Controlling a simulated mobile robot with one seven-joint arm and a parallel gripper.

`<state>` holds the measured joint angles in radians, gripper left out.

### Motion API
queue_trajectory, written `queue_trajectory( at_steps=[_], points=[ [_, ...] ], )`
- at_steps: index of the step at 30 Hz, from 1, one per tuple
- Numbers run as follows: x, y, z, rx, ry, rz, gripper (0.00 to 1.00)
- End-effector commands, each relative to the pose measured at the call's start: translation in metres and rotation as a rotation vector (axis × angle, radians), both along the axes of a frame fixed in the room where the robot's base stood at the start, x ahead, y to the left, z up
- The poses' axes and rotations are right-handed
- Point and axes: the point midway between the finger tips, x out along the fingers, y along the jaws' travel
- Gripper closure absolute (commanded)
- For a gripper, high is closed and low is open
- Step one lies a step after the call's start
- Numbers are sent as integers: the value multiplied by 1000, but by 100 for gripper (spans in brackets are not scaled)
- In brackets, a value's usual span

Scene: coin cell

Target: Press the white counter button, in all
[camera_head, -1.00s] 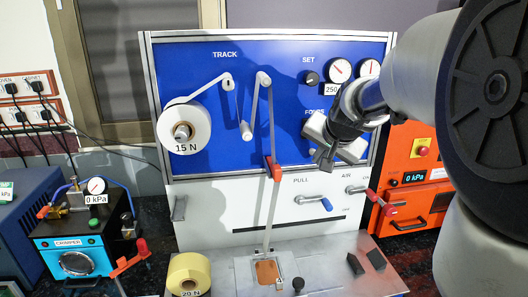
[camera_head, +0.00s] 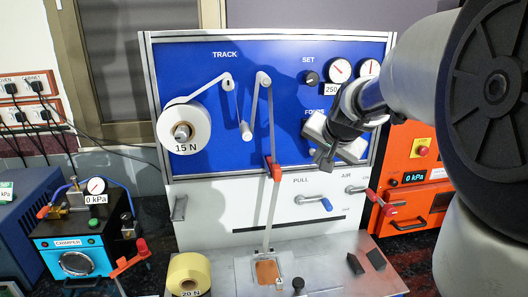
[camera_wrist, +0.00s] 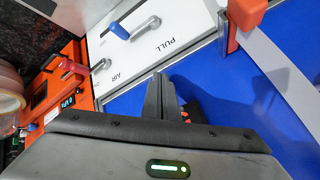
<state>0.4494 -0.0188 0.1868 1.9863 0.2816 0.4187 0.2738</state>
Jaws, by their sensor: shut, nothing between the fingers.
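The white counter button does not show clearly in either view. A label that seems to read "FOLDS" (camera_head: 314,112) is on the blue panel (camera_head: 230,75), partly covered by my gripper (camera_head: 324,163). My gripper is shut and empty, in front of the panel's lower right part. In the wrist view my closed fingers (camera_wrist: 160,92) point at the blue panel. A dark piece with red marks (camera_wrist: 186,115) shows just beside them, partly hidden by the gripper body; it may be a counter display. I cannot tell whether the fingertips touch anything.
Below the panel are a blue-tipped PULL lever (camera_head: 325,204) and a red AIR lever (camera_head: 385,204). A red clip (camera_head: 275,171) sits on the white strip left of my gripper. An orange machine (camera_head: 408,185) stands at right, a blue crimper (camera_head: 75,245) at left.

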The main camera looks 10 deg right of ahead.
Motion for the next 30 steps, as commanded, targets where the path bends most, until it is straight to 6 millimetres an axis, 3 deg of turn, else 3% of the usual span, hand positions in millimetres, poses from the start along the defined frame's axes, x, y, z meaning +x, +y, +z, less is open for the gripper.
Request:
queue_trajectory(
  at_steps=[30],
  points=[
    [10,0,0,0,0,0,100]
  ],
)
